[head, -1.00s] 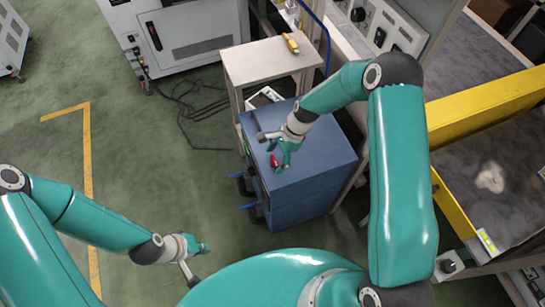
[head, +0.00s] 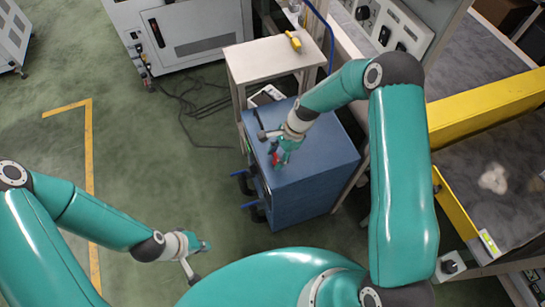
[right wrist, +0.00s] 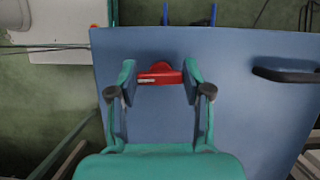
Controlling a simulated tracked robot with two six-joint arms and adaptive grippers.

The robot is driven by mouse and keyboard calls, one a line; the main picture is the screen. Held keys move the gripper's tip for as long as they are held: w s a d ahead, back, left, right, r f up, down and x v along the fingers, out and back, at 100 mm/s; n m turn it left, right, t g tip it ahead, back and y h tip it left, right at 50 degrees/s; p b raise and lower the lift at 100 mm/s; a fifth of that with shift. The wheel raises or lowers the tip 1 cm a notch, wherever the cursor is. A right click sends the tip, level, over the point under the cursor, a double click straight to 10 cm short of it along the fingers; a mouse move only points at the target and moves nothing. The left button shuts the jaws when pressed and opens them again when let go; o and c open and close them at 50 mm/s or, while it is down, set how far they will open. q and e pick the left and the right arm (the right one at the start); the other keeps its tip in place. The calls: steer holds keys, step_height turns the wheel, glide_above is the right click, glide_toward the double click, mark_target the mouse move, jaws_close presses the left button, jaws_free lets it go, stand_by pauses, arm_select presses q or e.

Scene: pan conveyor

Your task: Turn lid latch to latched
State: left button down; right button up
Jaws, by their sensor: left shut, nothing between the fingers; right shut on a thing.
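A blue cabinet (head: 325,165) with a flat lid stands at the centre of the head view. A small red latch (right wrist: 160,74) sits on its lid near one edge, lying crosswise in the right wrist view. It also shows in the head view (head: 275,160), partly covered by the fingers. My right gripper (right wrist: 160,82) is shut on the red latch, one finger at each end of it. My left gripper (head: 207,246) is shut and empty, low over the floor at the lower left, away from the cabinet.
A black handle (right wrist: 287,76) stands on the lid, right of the latch in the right wrist view. A small table (head: 270,58) with a yellow tool (head: 294,41) stands behind the cabinet. A yellow-railed conveyor (head: 490,105) is at right. The left floor is open.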

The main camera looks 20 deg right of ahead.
steer(key=n+b, duration=0.1)
steer(key=n+g+b, duration=0.1)
steer(key=n+b, duration=0.1)
steer(key=n, duration=0.1)
steer(key=shift+w+d+f+h, duration=0.2)
steer(key=shift+d+h, duration=0.1)
steer(key=shift+d, duration=0.05)
steer(key=n+g+b, duration=0.1)
steer(key=n, duration=0.1)
steer(key=n+h+b, duration=0.1)
steer(key=n+b, duration=0.1)
steer(key=shift+w+n+g, duration=0.1)
steer(key=shift+n+g, duration=0.2)
steer(key=shift+g, duration=0.1)
steer(key=n+b, duration=0.1)
steer(key=n, duration=0.1)
steer(key=n+g+h+b, duration=0.1)
steer(key=n, duration=0.1)
steer(key=shift+a+r+n, duration=0.15)
steer(key=shift+n, duration=0.15)
steer(key=n+h+b, duration=0.1)
steer(key=n+h, duration=0.1)
steer(key=n, duration=0.2)
steer(key=shift+w+a+r, duration=0.1)
steer(key=shift+n, duration=0.3)
steer(key=o, duration=1.2)
steer(key=shift+a, duration=0.1)
